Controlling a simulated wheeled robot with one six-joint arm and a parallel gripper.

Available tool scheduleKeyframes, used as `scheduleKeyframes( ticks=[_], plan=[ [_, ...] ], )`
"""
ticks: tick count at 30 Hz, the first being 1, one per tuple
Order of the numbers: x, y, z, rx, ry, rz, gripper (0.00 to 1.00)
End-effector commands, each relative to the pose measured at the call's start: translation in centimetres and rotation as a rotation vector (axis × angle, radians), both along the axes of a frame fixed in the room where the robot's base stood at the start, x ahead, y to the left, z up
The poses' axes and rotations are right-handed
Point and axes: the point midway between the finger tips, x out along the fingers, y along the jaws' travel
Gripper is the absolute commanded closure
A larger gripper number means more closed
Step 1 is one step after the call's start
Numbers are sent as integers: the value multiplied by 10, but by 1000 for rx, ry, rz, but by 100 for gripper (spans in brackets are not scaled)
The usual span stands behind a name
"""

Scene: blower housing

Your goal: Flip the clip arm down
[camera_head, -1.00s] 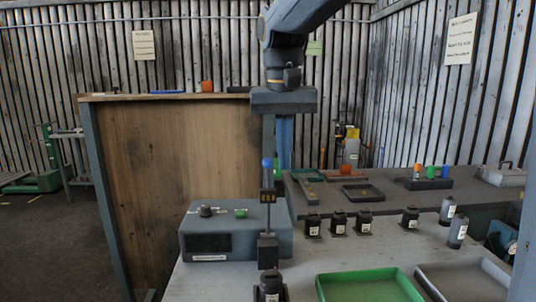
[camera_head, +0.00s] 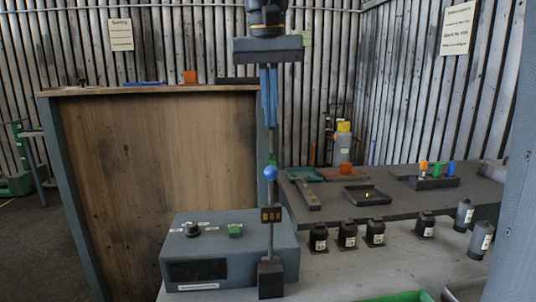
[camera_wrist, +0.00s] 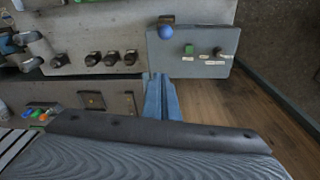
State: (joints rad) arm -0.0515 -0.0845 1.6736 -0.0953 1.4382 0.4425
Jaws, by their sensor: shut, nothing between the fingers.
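The upright arm with a blue ball (camera_head: 270,173) on top and a dark block with yellow marks (camera_head: 271,214) partway down appears to be the clip arm. It rises from a dark foot (camera_head: 270,279) in front of the grey-blue box (camera_head: 225,240). The ball also shows near the top of the wrist view (camera_wrist: 171,33). My gripper (camera_head: 269,122) is shut and empty, its blue fingers pointing down. In the head view it appears above the ball, with a visible gap. In the wrist view the fingers (camera_wrist: 161,80) are also apart from the ball.
The box carries a dark knob (camera_head: 192,229) and a green button (camera_head: 235,230). Several dark bottles (camera_head: 347,235) stand to the right, before a dark shelf with trays (camera_head: 364,195). A wooden panel (camera_head: 160,180) stands behind, and a green tray (camera_head: 400,297) at the front edge.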

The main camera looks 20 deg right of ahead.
Motion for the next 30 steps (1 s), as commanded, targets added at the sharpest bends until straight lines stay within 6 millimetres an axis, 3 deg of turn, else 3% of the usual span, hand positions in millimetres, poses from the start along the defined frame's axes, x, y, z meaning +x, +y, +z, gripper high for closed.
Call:
scheduleKeyframes(
  ticks=[11, 26, 30],
  plan=[
    [1, 0, -10, 0, 3, 3, 100],
    [11, -9, -99, 0, 5, 1, 100],
    [-8, 0, -93, 0, -1, 4, 100]
  ],
)
